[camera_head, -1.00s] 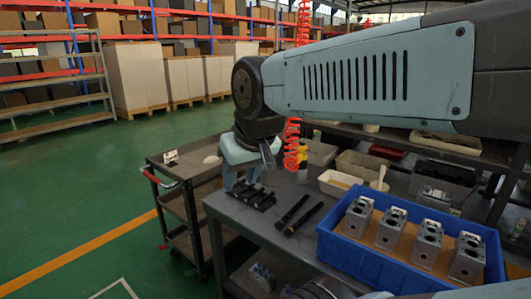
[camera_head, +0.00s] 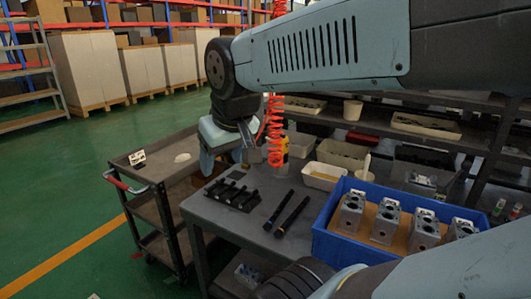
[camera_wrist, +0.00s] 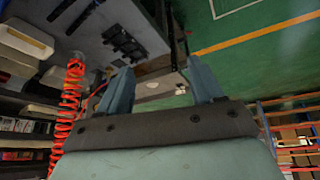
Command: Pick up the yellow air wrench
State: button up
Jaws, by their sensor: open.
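The yellow air wrench (camera_head: 285,144) shows as a small yellow and dark shape at the lower part of a red coiled hose (camera_head: 276,120), above the back edge of the workbench. My gripper (camera_head: 258,148) is open just left of it in the head view and partly covers it. I cannot tell whether they touch. In the wrist view, the two fingers of my gripper (camera_wrist: 160,84) are spread with nothing clear between them. The red coiled hose (camera_wrist: 68,115) runs to the left of the fingers there. The wrench cannot be made out in that view.
The grey workbench (camera_head: 222,216) carries short black tools (camera_head: 232,194), two black rods (camera_head: 292,212) and a blue crate (camera_head: 340,252) of metal valve blocks (camera_head: 386,224). Cream bins (camera_head: 322,176) stand behind. A dark cart (camera_head: 150,172) stands left of the bench.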

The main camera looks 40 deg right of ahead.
jog(key=o, duration=0.4)
jog(key=w+d+f+n+g+h, duration=0.1)
jog(key=w+d+n+h, duration=0.1)
jog(key=w+d, duration=0.4)
jog(key=shift+w+d+g, duration=0.35)
jog(key=shift+w+g, duration=0.05)
jog(key=shift+w, duration=0.25)
jog(key=n+g+h, duration=0.4)
jog(key=n+h, duration=0.7)
jog(key=n, duration=0.4)
send_near(279, 142)
jog(key=x, duration=0.6)
jog(key=shift+w, duration=0.25)
jog(key=shift+x, duration=2.55)
